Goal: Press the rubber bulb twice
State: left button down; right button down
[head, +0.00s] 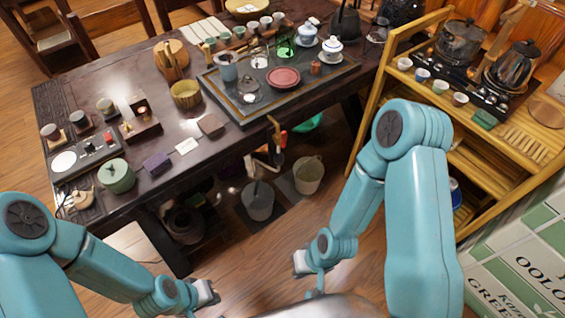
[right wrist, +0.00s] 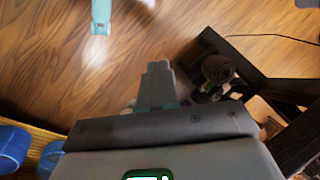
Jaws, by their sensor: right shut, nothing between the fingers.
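I cannot make out a rubber bulb for certain in either view. My right gripper (head: 303,264) hangs over the floor in front of the table, apart from everything on it. In the right wrist view its fingers (right wrist: 158,84) are together and hold nothing. My left gripper (head: 207,293) is low at the bottom of the head view, over the floor. It is too small there to tell whether its fingers are open.
A dark table (head: 140,205) holds a tea tray (head: 222,98), a red dish (head: 283,77), a green lidded pot (head: 117,176) and several cups. Two buckets (head: 258,203) (head: 308,176) stand below. A bamboo shelf (head: 366,108) and printed boxes (head: 520,255) are at right. The floor between is clear.

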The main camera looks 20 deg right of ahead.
jog(key=w+d+f+m+t+h+b, duration=0.1)
jog(key=w+d+m+t+h+b, duration=0.5)
jog(key=w+m+b, duration=0.75)
jog(key=w+d+f+m+t+h+b, duration=0.1)
jog(key=w+d+m+t+h+b, duration=0.3)
jog(key=w+d+m, duration=0.95)
jog(key=a+f+m+t+b, duration=0.3)
jog(key=a+m+b, duration=0.3)
jog(key=b, duration=0.5)
jog(key=a, duration=0.2)
jog(key=shift+s+a, duration=0.3)
jog(key=shift+a, duration=0.05)
